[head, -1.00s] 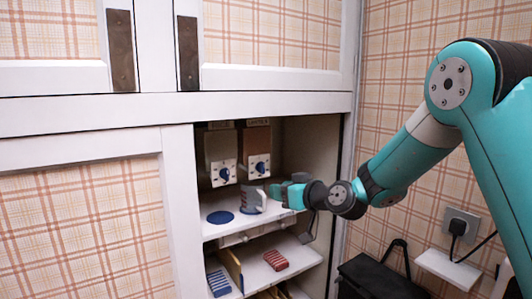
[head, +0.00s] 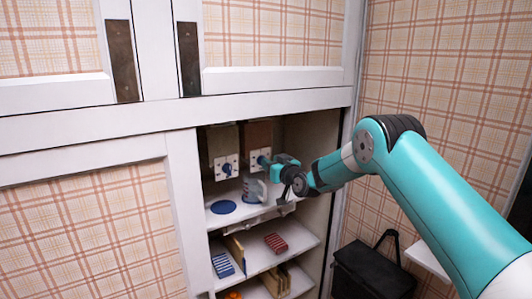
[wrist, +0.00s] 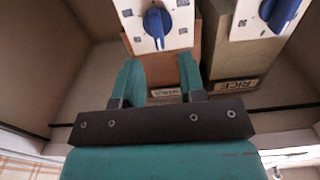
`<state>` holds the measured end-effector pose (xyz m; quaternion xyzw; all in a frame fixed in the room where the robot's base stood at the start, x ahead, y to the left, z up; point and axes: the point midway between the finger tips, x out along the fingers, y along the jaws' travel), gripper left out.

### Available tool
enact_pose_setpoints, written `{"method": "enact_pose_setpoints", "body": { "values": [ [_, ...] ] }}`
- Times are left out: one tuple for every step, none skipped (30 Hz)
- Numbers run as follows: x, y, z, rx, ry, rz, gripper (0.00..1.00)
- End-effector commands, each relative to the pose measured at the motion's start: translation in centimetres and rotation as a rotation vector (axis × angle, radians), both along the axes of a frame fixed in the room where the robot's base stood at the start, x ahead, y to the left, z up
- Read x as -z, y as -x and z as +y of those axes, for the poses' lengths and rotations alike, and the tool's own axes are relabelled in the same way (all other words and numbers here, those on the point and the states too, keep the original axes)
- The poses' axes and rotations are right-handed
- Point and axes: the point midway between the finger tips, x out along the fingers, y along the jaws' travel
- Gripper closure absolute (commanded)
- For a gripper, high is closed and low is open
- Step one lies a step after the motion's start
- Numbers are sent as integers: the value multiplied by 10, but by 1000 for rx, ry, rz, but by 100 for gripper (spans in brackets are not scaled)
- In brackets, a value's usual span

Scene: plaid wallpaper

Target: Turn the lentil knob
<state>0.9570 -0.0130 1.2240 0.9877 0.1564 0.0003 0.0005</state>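The lentil dispenser is the right-hand one in the cabinet in the head view, with a white plate and a blue knob (head: 263,161). In the wrist view its knob (wrist: 157,27) points along the picture's vertical, and a small label, partly hidden between my fingers, reads like lentils. My gripper (wrist: 159,60) is open, its two teal fingers apart with nothing between them. The knob lies just beyond the fingertips, roughly centred on the gap. In the head view my gripper (head: 268,163) is close to the knob; whether they touch I cannot tell.
The rice dispenser, with its blue knob (head: 227,168), hangs to the left; its knob shows at the right in the wrist view (wrist: 281,10). Below are a grey mug (head: 253,190) and a blue disc (head: 223,207). A lower shelf holds striped blocks (head: 276,243).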

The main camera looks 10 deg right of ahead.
Motion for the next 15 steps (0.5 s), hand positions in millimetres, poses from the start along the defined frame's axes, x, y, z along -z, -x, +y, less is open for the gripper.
{"method": "enact_pose_setpoints", "body": {
  "values": [
    [-3,-7,4,-1,0,-1,63],
    [-3,-11,5,-1,0,0,63],
    [-2,-16,6,-2,-1,-1,63],
    [-1,-19,7,-2,-1,0,63],
    [-1,-22,8,-1,0,1,63],
    [-1,-26,9,-1,1,-1,63],
    [-1,-28,10,-1,0,0,63],
    [-1,-30,10,-1,-1,1,63],
    [-1,-32,11,-1,-1,0,63],
    [-1,-34,11,-1,-1,0,63],
    [0,-35,12,0,0,0,63],
    [0,-36,12,0,0,0,63],
    [0,-37,12,0,0,0,63],
    [0,-37,12,0,0,0,63],
    [0,-37,12,0,0,1,63]
  ]
}}
